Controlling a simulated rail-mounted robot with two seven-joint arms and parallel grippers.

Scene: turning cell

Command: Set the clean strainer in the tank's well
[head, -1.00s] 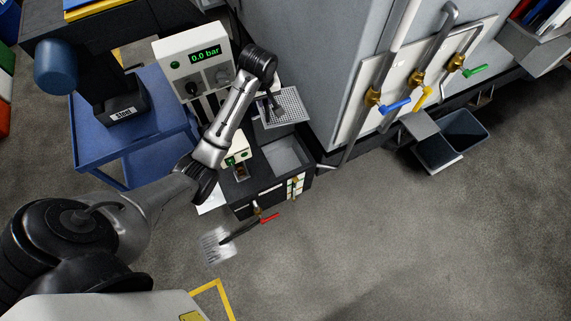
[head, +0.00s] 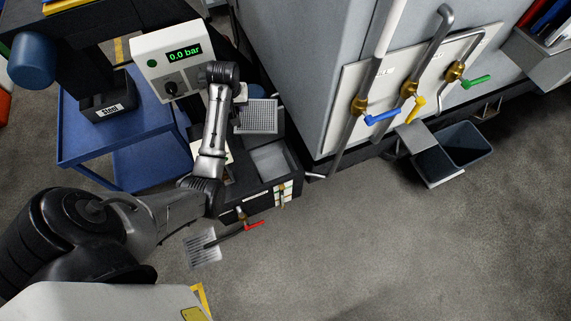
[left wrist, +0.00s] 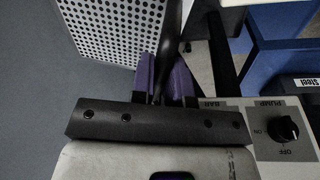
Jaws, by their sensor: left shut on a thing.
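The clean strainer (head: 257,116) is a light grey perforated square piece, held up above the back of the tank (head: 255,197). My left gripper (head: 240,92) is at the strainer's upper left edge. In the left wrist view its purple fingers (left wrist: 164,78) are shut on a thin dark handle, with the strainer's perforated face (left wrist: 115,28) just beyond at upper left. The tank is a dark box; its well, a pale grey square opening (head: 270,160), lies just below the strainer in the head view. The strainer is apart from the well. My right gripper is not in view.
A control box (head: 172,62) reading 0.0 bar stands behind my left forearm. A blue cart (head: 85,160) is at left. A grey cabinet with valve levers (head: 384,116) stands right of the tank. A red-handled valve (head: 253,224) sticks out near a floor grate (head: 203,246).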

